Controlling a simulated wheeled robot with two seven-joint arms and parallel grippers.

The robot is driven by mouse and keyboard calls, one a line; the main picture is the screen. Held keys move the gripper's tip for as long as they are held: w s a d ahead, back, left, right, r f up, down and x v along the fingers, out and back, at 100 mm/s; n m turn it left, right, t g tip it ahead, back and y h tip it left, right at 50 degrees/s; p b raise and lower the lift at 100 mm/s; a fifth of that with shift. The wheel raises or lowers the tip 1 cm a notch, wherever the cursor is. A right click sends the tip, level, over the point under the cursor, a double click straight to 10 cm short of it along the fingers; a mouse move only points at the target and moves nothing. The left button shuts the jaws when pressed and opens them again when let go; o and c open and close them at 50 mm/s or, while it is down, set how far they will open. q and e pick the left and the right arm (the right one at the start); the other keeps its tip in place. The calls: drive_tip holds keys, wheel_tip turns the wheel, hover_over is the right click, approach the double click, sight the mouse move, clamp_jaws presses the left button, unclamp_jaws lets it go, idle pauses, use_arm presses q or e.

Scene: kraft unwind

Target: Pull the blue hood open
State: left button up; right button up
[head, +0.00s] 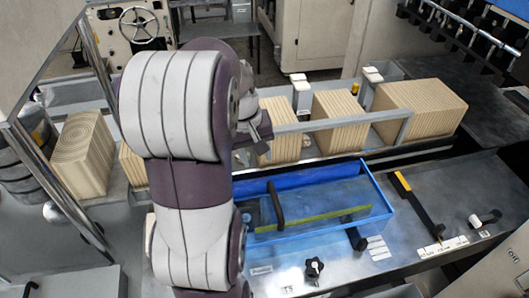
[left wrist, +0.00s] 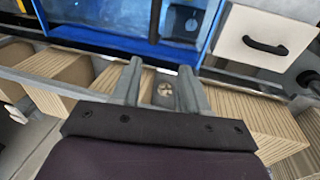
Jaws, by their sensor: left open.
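The blue hood (head: 385,212) is a blue-framed box with clear panels, set in the grey machine top at the middle right of the head view. A black bar handle (head: 275,203) stands on its left part. My left gripper (head: 258,132) is behind the hood, over the row of kraft blocks, partly hidden by my arm. In the left wrist view the gripper (left wrist: 162,88) is open with nothing between its fingers. The blue hood frame (left wrist: 110,38) and the dark handle bar (left wrist: 155,18) lie beyond the fingertips, apart from them. My right gripper is not in view.
Several ribbed kraft blocks (head: 418,105) stand behind the hood along a grey rail (head: 340,122). A pale drawer front with a black handle (left wrist: 265,46) shows in the left wrist view.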

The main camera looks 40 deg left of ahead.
use_arm(q)
drive_tip(key=b, duration=0.3)
hover_over(273, 194)
drive_tip(key=s, duration=0.2)
wheel_tip(273, 194, down, 4)
drive_tip(key=shift+h, duration=0.3)
drive_tip(key=f, duration=0.2)
drive_tip(key=w+f+p, duration=0.1)
drive_tip(key=f, duration=0.2)
drive_tip(key=w+a+f, duration=0.1)
drive_tip(key=f, duration=0.1)
drive_tip(key=shift+w+f, duration=0.1)
drive_tip(key=shift+f, duration=0.15)
drive_tip(key=shift+d+f, duration=0.1)
drive_tip(key=shift+d, duration=0.05)
drive_tip(key=shift+s+d+r, duration=0.2)
drive_tip(key=shift+s+d, duration=0.15)
drive_tip(key=shift+d, duration=0.2)
drive_tip(key=shift+w+a+f, duration=0.15)
drive_tip(key=shift+a, duration=0.15)
clamp_jaws()
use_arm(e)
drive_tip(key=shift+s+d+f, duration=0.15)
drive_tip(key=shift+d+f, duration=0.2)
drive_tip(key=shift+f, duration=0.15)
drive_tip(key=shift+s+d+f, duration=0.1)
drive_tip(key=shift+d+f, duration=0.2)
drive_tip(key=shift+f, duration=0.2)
